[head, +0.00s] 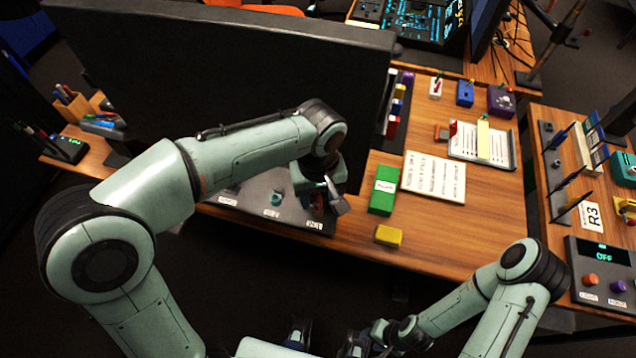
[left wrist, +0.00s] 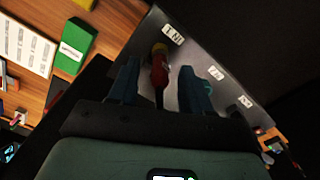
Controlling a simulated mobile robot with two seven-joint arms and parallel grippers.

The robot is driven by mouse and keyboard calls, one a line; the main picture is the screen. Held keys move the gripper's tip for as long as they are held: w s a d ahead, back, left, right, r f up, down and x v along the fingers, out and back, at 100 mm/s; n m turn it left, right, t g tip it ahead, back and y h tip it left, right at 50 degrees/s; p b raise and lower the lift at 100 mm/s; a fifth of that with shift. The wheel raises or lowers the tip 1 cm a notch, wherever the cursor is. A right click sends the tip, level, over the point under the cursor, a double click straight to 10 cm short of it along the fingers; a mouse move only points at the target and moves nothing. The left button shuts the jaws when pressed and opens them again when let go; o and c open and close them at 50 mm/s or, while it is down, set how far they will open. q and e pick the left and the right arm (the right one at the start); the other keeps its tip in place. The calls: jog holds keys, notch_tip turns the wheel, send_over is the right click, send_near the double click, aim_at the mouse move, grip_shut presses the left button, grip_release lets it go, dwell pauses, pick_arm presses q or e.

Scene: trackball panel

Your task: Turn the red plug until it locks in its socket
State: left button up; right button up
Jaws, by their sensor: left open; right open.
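The red plug (left wrist: 158,75) is in the left wrist view, its far end at a yellowish socket (left wrist: 158,47) on the grey panel (left wrist: 190,58), beside a white label (left wrist: 172,35). A dark cable end trails from the plug toward the gripper. My left gripper (left wrist: 157,84) is open, one finger on each side of the plug, with visible gaps. In the head view my left gripper (head: 328,193) is over the right end of the panel (head: 252,190) and hides the plug. My right gripper (head: 384,336) is open, low in the head view, away from the panel.
A large dark monitor (head: 230,65) stands behind the panel. A green box (head: 383,190), a yellow block (head: 389,236) and a printed sheet (head: 435,176) lie right of the panel. A teal piece (head: 276,199) sits on the panel. Bare wood shows at the desk's front right.

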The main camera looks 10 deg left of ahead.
pick_arm(q)
jog(key=shift+f, duration=0.5)
grip_shut()
jog(key=shift+m, duration=0.3)
jog(key=m+p, duration=0.1)
jog(key=m, duration=0.2)
jog(key=m+p, duration=0.1)
jog(key=m, duration=0.4)
jog(key=shift+m+p, duration=0.5)
jog(key=shift+m, duration=0.9)
pick_arm(e)
jog(key=shift+w+r, duration=0.5)
jog(key=shift+r, duration=0.35)
jog(key=shift+w+r, duration=0.45)
jog(key=shift+r, duration=0.4)
